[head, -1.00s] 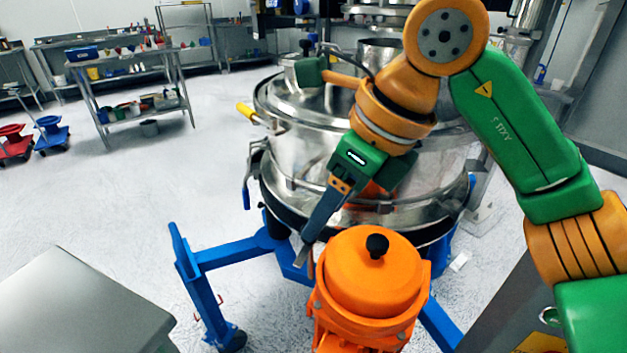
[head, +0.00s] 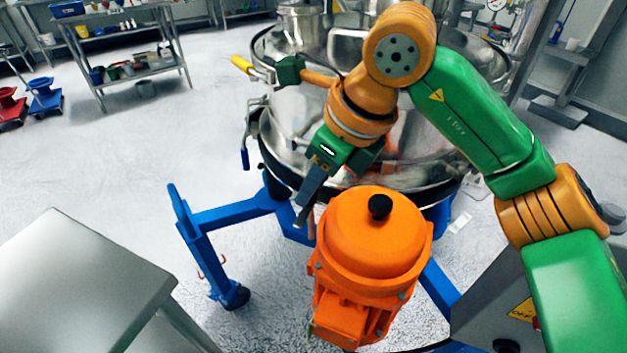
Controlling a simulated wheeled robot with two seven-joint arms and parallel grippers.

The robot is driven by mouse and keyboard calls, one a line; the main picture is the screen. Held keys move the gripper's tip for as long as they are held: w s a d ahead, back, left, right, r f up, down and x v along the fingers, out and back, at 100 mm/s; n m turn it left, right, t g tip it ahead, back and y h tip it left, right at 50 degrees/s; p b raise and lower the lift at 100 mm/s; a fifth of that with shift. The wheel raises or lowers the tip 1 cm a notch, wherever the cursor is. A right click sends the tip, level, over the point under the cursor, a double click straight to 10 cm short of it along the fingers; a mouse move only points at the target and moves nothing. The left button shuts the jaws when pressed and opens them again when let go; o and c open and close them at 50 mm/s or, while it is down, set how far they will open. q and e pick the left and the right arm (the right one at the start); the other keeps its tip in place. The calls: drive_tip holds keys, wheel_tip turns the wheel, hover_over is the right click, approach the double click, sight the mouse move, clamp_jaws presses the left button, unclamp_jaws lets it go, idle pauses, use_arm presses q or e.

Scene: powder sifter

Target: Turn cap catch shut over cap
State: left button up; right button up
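An orange motor-like unit with a rounded cap (head: 372,238) and a black knob (head: 380,207) on top stands in front of the steel sifter. My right gripper (head: 301,216) points down at the left side of this cap. Its long grey finger ends beside the cap, close to a thin brownish upright piece (head: 311,222). I cannot tell whether that piece is the cap catch, or whether the finger touches it. Only one finger shows clearly, so its opening is unclear. No other catch can be made out. My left gripper is not in view.
The round steel sifter (head: 290,130) stands behind, with a yellow-handled lever (head: 242,65) at its left. A blue frame (head: 225,217) spreads around the orange unit. A grey table (head: 80,285) is at the lower left. Open floor lies left of the frame.

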clamp_jaws()
drive_tip(key=shift+r+n+g+p, duration=0.2)
drive_tip(key=shift+n+g+p, duration=0.2)
drive_tip(key=shift+n+p, duration=0.75)
drive_tip(key=n+g+p, duration=0.1)
drive_tip(key=n+p, duration=0.1)
drive_tip(key=n+g+p, duration=0.1)
drive_tip(key=n+p, duration=0.4)
drive_tip(key=shift+w+r+g, duration=0.1)
drive_tip(key=shift+w+g, duration=0.15)
drive_tip(key=shift+g, duration=0.15)
drive_tip(key=n+g+p, duration=0.1)
drive_tip(key=n+p, duration=0.2)
drive_tip(key=shift+w, duration=0.1)
drive_tip(key=shift+a+f+n+g+h+p, duration=0.15)
drive_tip(key=shift+n+g+p, duration=0.1)
drive_tip(key=shift+n+p, duration=0.35)
drive_tip(key=shift+d+f+n+g+h+p, duration=0.15)
drive_tip(key=shift+n+g+p, duration=0.1)
drive_tip(key=shift+n, duration=0.5)
